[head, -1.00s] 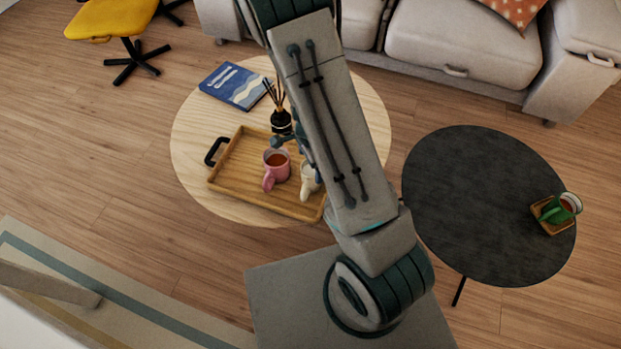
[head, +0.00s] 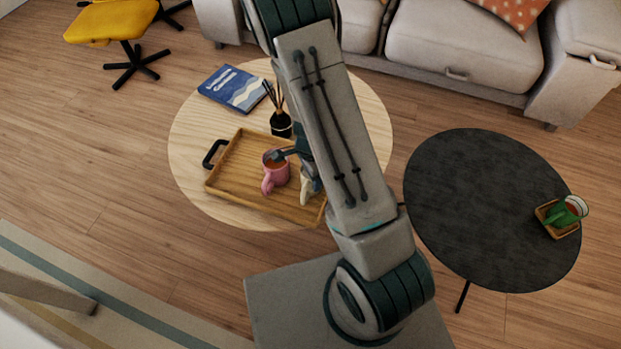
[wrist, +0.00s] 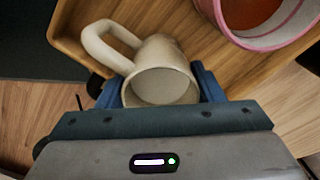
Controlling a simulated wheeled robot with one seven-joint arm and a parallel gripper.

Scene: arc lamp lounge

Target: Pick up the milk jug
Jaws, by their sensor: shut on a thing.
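The milk jug (wrist: 160,60) is cream-coloured, with a loop handle to its upper left in the wrist view. My gripper (wrist: 160,92) is shut on it, with a blue finger on either side of its body. In the head view the jug (head: 307,187) shows only in part beside my arm, at the right of the wooden tray (head: 225,178). My gripper (head: 300,158) is mostly hidden there behind my arm. I cannot tell whether the jug touches the tray.
A pink mug (head: 276,172) with a brown drink stands close left of the jug. A black reed diffuser (head: 281,124) and a blue book (head: 233,88) are behind on the round wooden table (head: 192,130).

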